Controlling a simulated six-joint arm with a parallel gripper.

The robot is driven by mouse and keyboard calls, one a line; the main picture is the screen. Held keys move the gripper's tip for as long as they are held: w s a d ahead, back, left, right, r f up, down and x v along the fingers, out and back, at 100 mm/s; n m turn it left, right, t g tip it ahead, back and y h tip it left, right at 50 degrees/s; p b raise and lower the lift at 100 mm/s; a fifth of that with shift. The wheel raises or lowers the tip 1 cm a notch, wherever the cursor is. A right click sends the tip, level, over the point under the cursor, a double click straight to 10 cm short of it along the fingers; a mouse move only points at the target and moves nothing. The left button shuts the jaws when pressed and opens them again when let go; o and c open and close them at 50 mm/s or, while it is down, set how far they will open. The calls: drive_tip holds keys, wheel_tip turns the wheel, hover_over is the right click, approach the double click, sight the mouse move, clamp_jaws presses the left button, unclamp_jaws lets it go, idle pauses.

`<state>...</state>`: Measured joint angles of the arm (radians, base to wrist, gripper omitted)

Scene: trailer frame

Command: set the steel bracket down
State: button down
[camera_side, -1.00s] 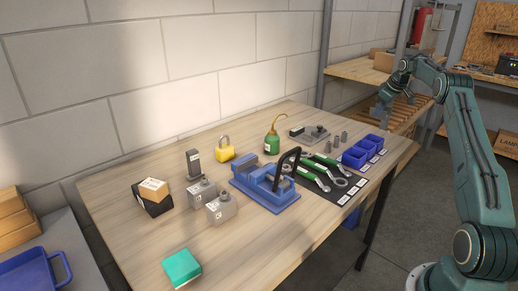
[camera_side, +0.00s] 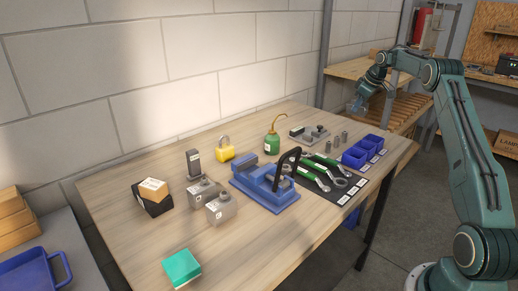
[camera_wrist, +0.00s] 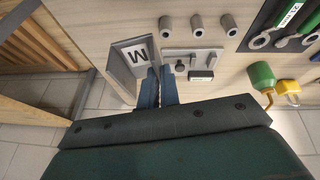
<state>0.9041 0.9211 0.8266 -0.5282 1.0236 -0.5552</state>
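The steel bracket (camera_wrist: 133,57) is a grey angled piece with a white label marked M in the wrist view. My gripper (camera_wrist: 159,74) has its blue fingers close together, shut on the bracket's edge; the exact grip is partly hidden. In the side view my gripper (camera_side: 359,104) hangs in the air by the table's far right corner, beyond the grey fixture plate. The bracket is small and hard to make out there.
The wooden table (camera_side: 250,240) carries a grey fixture plate (camera_side: 309,133), several grey posts (camera_side: 334,142), a green oil can (camera_side: 272,146), a yellow padlock (camera_side: 225,149), a blue vise (camera_side: 265,187) and blue bins (camera_side: 362,151). A slatted wooden rack (camera_side: 400,112) stands beyond. The table's front is mostly clear.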

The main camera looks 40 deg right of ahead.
drive_tip(key=w+a+r+n+g+y, duration=0.1)
drive_tip(key=w+a+r+n+y, duration=0.2)
drive_tip(key=a, duration=1.4)
drive_tip(key=w+a+r+n, duration=0.3)
drive_tip(key=a+n, duration=0.2)
drive_tip(key=a, duration=1.2)
drive_tip(key=s+a+n+g, duration=0.1)
drive_tip(key=s+a+n, duration=0.1)
drive_tip(key=s+a, duration=0.4)
drive_tip(key=s+a+r+n+g+y, duration=0.1)
drive_tip(key=s+a+n, duration=0.2)
drive_tip(key=a, duration=0.9)
drive_tip(key=s+a+r+n+g+y, duration=0.1)
drive_tip(key=s+a+n, duration=0.2)
drive_tip(key=s+a, duration=0.5)
drive_tip(key=shift+s+a+r+g, duration=0.15)
drive_tip(key=shift+s+a+g, duration=0.2)
drive_tip(key=shift+a, duration=0.75)
wheel_tip(320, 180, down, 20)
